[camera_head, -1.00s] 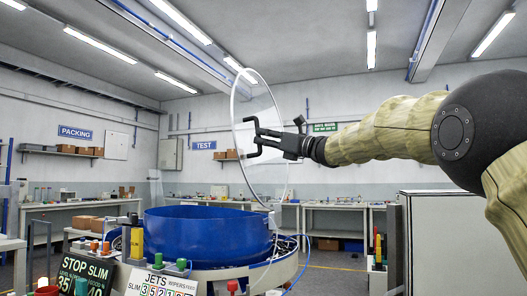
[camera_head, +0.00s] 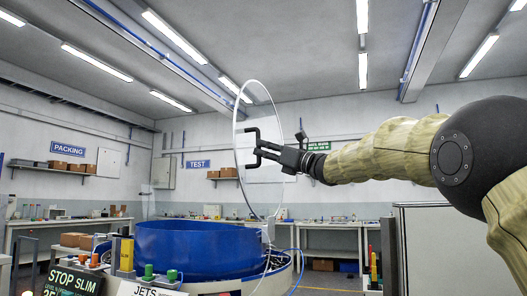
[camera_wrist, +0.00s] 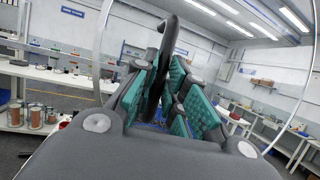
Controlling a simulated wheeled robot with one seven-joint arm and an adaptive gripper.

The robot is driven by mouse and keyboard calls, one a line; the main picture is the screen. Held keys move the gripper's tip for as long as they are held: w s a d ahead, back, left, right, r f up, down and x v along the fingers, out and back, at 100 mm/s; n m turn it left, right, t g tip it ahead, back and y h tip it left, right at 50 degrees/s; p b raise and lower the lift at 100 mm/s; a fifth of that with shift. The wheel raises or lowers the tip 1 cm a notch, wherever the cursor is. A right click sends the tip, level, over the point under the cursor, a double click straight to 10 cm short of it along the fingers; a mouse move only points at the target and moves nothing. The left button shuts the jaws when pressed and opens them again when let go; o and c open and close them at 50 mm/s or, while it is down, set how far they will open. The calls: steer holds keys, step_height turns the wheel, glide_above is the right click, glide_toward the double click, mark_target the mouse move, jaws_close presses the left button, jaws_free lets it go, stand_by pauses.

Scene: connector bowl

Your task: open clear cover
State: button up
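The clear round cover (camera_head: 239,110) with its pale rim stands nearly upright above the right side of the blue bowl (camera_head: 195,245), well clear of the bowl's mouth. Its lower edge is near a bracket at the bowl's right rim. My gripper (camera_head: 266,150) comes from the right and is shut on this handle. In the wrist view, the dark curved handle (camera_wrist: 170,45) passes between my teal-padded fingers (camera_wrist: 160,95), and the cover's rim curves around at both sides.
A yellow post (camera_head: 126,254) and green knobs (camera_head: 149,270) stand in front of the bowl, with a STOP SLIM sign (camera_head: 75,280) at lower left. A grey cabinet (camera_head: 432,245) stands at the right, below my arm. Workbenches line the back walls.

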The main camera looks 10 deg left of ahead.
steer(key=o, duration=0.4)
steer(key=shift+d+r, duration=0.15)
steer(key=shift+d, duration=0.05)
steer(key=shift+o, duration=0.2)
steer(key=shift+a, duration=0.15)
steer(key=v, duration=1.2)
steer(key=shift+w, duration=0.1)
